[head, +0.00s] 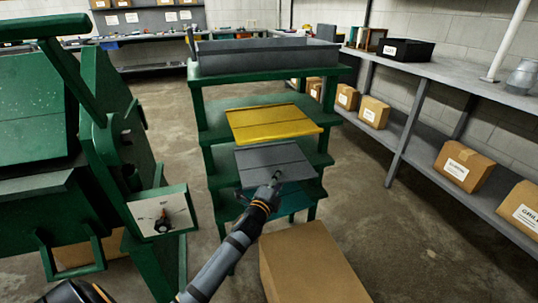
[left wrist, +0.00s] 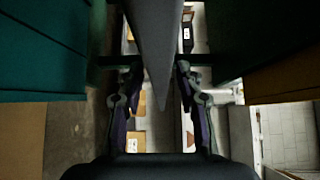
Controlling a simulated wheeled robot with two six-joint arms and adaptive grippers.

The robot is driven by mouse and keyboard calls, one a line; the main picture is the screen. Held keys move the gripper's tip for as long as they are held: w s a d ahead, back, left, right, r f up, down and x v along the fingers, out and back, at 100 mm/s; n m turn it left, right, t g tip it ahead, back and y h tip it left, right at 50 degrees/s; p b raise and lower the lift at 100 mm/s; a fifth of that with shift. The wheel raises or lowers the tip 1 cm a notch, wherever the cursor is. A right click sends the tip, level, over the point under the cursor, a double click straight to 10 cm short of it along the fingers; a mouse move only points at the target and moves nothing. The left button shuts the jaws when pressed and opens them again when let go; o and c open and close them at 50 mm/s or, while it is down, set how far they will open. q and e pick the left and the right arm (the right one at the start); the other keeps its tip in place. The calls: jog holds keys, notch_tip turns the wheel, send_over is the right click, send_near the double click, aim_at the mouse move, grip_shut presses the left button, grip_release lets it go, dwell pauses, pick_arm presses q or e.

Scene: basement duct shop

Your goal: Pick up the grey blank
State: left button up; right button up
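The grey blank (head: 272,164) is a flat sheet lying on a middle shelf of the green rack, its front edge sticking out. My left gripper (head: 276,182) is at that front edge in the head view. In the left wrist view the grey blank (left wrist: 160,45) shows nearly edge-on, between the two open fingers of the left gripper (left wrist: 160,75). Narrow gaps show between the sheet and the fingers, so it is not clamped. My right gripper is in neither view.
The yellow blank (head: 272,123) lies on the shelf above, and a teal blank (head: 292,201) is below. The green rack (head: 209,160) has a grey tray (head: 265,58) on top. A cardboard box (head: 312,265) stands close in front.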

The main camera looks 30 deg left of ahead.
pick_arm(q)
grip_shut()
jog(key=shift+r, duration=0.1)
dwell(0.4)
